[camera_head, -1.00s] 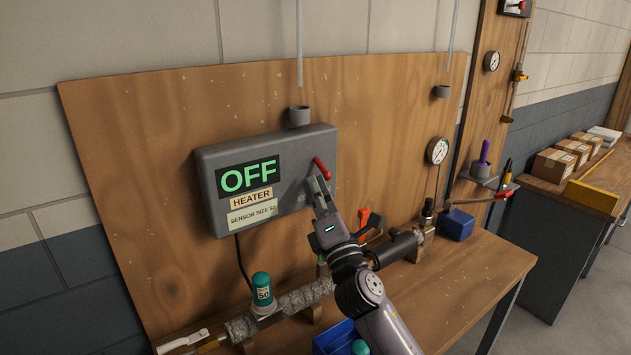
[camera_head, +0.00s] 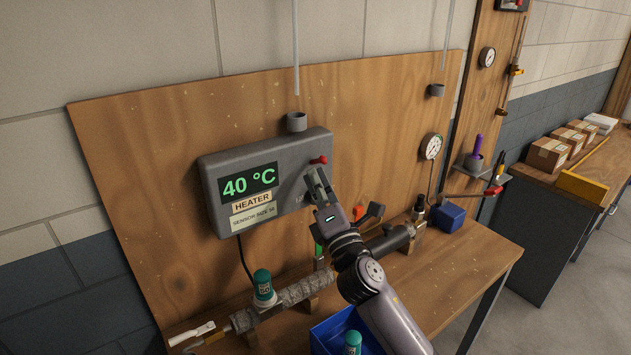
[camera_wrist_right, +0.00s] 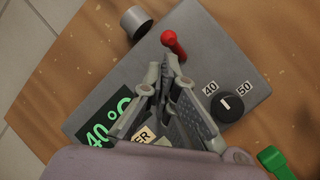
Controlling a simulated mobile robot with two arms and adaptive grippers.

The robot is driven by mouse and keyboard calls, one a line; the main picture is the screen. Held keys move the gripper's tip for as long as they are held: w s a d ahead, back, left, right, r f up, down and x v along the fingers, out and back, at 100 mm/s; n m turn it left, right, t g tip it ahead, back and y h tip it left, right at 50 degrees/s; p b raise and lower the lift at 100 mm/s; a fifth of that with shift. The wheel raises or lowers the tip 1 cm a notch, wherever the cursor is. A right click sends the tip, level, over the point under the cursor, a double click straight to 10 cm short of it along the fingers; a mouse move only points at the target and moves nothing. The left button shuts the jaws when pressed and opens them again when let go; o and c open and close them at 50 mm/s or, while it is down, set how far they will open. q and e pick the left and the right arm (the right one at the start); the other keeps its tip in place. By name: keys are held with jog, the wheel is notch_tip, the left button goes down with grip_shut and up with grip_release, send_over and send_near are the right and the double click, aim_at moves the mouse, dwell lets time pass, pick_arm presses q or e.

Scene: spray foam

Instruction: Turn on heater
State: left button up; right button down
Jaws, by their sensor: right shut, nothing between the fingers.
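The grey heater box (camera_head: 290,150) is fixed to the wooden backboard. Its display (camera_head: 249,182) reads 40 °C in green, above a HEATER label (camera_head: 252,202) and a sensor size label. A small red lever (camera_head: 319,160) is at the box's upper right; it also shows in the right wrist view (camera_wrist_right: 173,44). A black dial (camera_wrist_right: 230,105) sits between marks 40 and 50 in the right wrist view. My right gripper (camera_head: 318,174) is shut and empty, just below the red lever; in the right wrist view its fingertips (camera_wrist_right: 166,68) are close to the lever. Contact cannot be told. My left gripper is out of view.
Below the box, an insulated pipe (camera_head: 300,290) runs along the bench, with a teal-capped sensor (camera_head: 263,285) on it. A blue bin (camera_head: 328,335) is at the front. A gauge (camera_head: 431,146) and a red-handled lever (camera_head: 492,190) are to the right.

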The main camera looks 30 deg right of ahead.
jog(key=v, duration=1.2)
dwell(0.3)
